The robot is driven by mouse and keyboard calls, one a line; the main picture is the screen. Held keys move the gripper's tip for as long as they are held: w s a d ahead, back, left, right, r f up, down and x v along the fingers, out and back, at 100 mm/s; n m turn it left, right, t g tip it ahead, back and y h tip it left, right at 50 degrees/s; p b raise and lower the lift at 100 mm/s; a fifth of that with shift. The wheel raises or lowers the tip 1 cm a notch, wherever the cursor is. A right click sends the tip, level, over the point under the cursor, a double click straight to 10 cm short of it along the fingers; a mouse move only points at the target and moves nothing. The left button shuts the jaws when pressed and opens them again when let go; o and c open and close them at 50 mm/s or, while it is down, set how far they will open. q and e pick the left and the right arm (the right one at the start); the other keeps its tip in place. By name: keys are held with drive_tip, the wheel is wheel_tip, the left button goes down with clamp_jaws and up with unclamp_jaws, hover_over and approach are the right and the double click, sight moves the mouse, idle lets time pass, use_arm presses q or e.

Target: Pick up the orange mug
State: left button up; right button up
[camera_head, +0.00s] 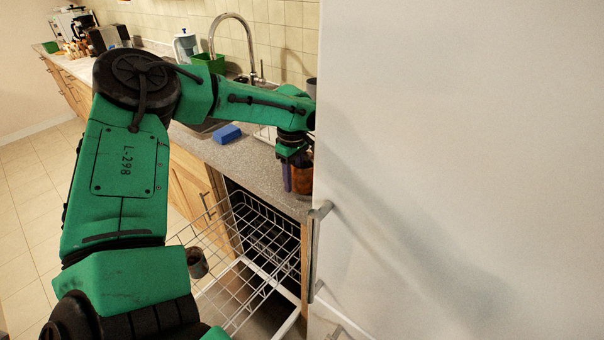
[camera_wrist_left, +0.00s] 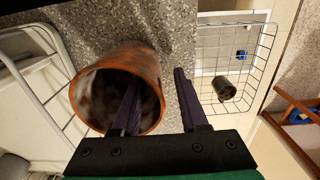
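The orange mug (camera_head: 302,180) stands on the grey counter near its front edge, partly hidden by the white panel in the head view. In the left wrist view the mug (camera_wrist_left: 85,95) shows its round open mouth and dark inside. My left gripper (camera_head: 290,172) is at the mug. In the left wrist view its dark purple fingers (camera_wrist_left: 157,85) are apart. One finger reaches inside the mug and the other is outside it, with the mug's wall between them. The outer finger appears clear of the wall. My right gripper is not in view.
A large white panel (camera_head: 460,150) with a handle fills the right side. Below the counter (camera_head: 255,165) a wire dish rack (camera_head: 240,225) is pulled out, holding a dark cup (camera_head: 197,262). A blue sponge (camera_head: 227,134) lies left of the mug, near the sink tap (camera_head: 250,50).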

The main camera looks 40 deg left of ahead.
use_arm(q)
drive_tip(key=shift+r, duration=0.1)
clamp_jaws()
drive_tip(key=shift+s, duration=0.15)
idle(1.0)
